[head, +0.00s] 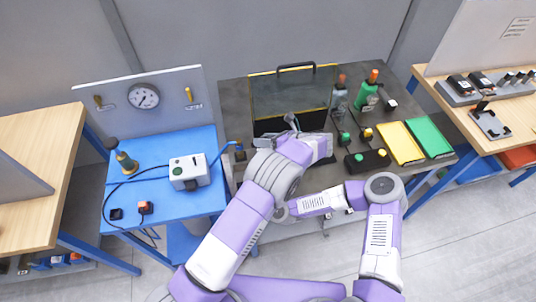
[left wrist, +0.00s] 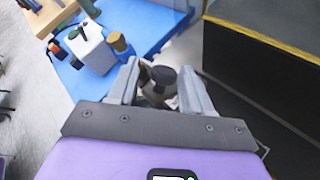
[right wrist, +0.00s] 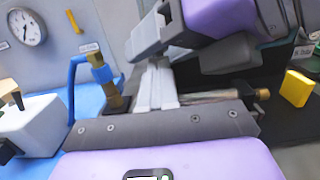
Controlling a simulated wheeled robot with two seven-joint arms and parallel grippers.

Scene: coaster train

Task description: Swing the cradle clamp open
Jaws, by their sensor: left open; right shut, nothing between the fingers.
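In the left wrist view a dark round knob (left wrist: 163,77) on a metal post shows between the fingers of my open left gripper (left wrist: 160,70); I cannot tell whether they touch it. In the head view my left gripper (head: 277,132) is over the grey bench, before the dark enclosure. My right gripper (right wrist: 156,75) is shut and empty in the right wrist view, beside a metal rod (right wrist: 210,97) with a brass end. Its tips lie below part of my left gripper. The head view hides it behind my left arm. Which part is the cradle clamp is unclear; its pose is mostly hidden.
A blue tube with a brass fitting (right wrist: 97,62) stands left of my right gripper. The blue table (head: 150,150) carries a white box (head: 188,171). The clear-fronted enclosure (head: 290,95) rises behind.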

